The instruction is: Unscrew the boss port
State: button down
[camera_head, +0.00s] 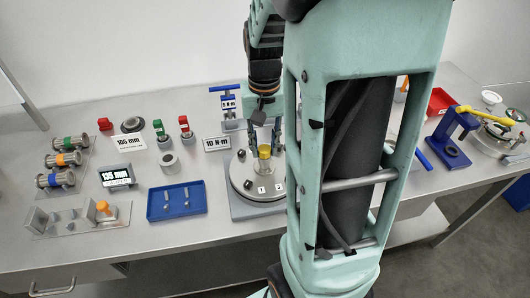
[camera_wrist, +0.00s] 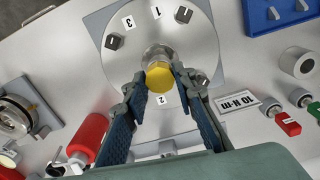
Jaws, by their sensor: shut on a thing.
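The boss port shows as a yellow hex-headed plug (camera_head: 264,152) at the middle of a round steel plate (camera_head: 240,172) on a grey square base. In the wrist view the yellow plug (camera_wrist: 160,78) sits on a metal neck at the centre of the plate (camera_wrist: 190,30). My gripper (camera_head: 265,138) comes down from above onto the plug. In the wrist view my gripper's fingers (camera_wrist: 163,74) lie on both sides of the plug and are shut on it. My arm hides part of the plate's right side in the head view.
The plate carries number tags and small dark knobs. A "10 N·m" sign (camera_head: 216,144) stands left of it, and a blue tray (camera_head: 177,213) lies further left. A blue stand (camera_head: 229,105) is behind. A red cylinder (camera_wrist: 88,135) is near my left finger in the wrist view.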

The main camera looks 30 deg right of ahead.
jog(key=n+b, duration=0.1)
jog(key=n, duration=0.4)
jog(key=c, duration=1.9)
grip_release()
